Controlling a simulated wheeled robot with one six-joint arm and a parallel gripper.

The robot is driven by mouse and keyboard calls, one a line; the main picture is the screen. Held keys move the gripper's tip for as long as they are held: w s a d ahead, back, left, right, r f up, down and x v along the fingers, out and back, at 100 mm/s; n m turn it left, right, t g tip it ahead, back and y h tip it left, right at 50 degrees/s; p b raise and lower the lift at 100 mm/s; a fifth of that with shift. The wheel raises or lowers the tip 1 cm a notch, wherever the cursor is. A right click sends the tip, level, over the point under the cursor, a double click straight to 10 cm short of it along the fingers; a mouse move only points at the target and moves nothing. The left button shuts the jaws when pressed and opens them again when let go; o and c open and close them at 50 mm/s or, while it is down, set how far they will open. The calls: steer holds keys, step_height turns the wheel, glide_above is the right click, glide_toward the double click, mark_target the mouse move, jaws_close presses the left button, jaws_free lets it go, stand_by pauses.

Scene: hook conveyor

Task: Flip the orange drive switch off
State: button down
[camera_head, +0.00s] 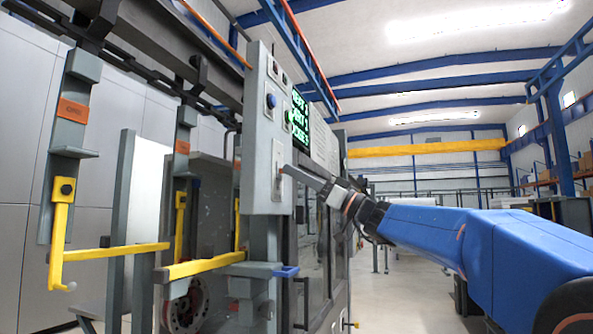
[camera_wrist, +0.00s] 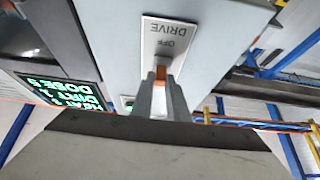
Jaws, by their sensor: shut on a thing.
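The grey control box (camera_head: 262,120) stands at the middle of the head view, with a pale switch plate low on its face. In the wrist view the drive plate (camera_wrist: 163,35) appears upside down and reads DRIVE and OFF. The orange drive switch (camera_wrist: 160,72) is a small lever on that plate, partly hidden between my fingers. My gripper (camera_wrist: 160,80) is shut on the lever, its two grey fingers on either side. In the head view my gripper (camera_head: 287,170) reaches the plate from the right, and the lever cannot be made out there.
A green text display (camera_head: 303,120) sits right of the box, also in the wrist view (camera_wrist: 62,92). A blue button (camera_head: 271,101) is above the plate. Grey hangers with yellow hooks (camera_head: 60,230) hang from an overhead rail at left. Open floor lies at right behind my arm.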

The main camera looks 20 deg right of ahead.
steer(key=shift+w+a+f+t+y, duration=0.15)
steer(key=shift+f+t+y, duration=0.3)
steer(key=shift+y, duration=0.3)
steer(key=shift+w+a+f+t+y, duration=0.1)
steer(key=shift+f+t+y, duration=0.25)
steer(key=shift+t+y, duration=0.3)
steer(key=c, duration=1.7)
jaws_free()
steer(key=v, duration=1.7)
steer(key=shift+d+f, duration=0.1)
steer(key=shift+f, duration=0.15)
